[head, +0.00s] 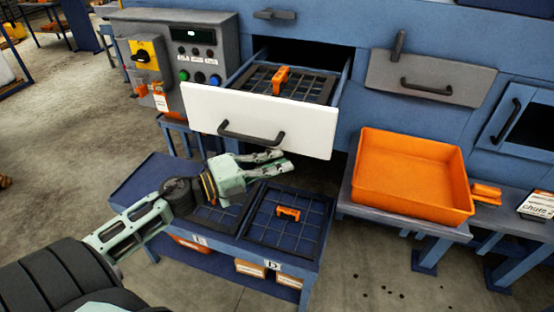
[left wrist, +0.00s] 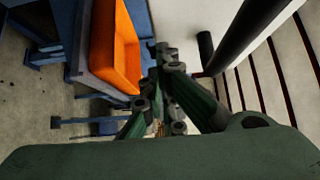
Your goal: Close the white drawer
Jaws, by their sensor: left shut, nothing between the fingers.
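The white drawer (head: 262,120) sticks out of the blue machine, pulled open, with a black handle (head: 250,134) low on its front. Inside it are a dark grid tray and an orange piece (head: 281,79). My left gripper (head: 285,161) is shut and empty, just below and in front of the drawer's lower edge, near the handle. In this view I cannot tell whether it touches the drawer. In the left wrist view its fingers (left wrist: 163,58) come together beside a pale surface and a black bar. My right gripper is not in view.
A low blue table (head: 150,185) with grid trays and an orange piece (head: 288,213) lies below the drawer. An orange bin (head: 400,200) stands on a stand to the right, also in the left wrist view (left wrist: 115,45). A grey control panel (head: 198,60) is left of the drawer.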

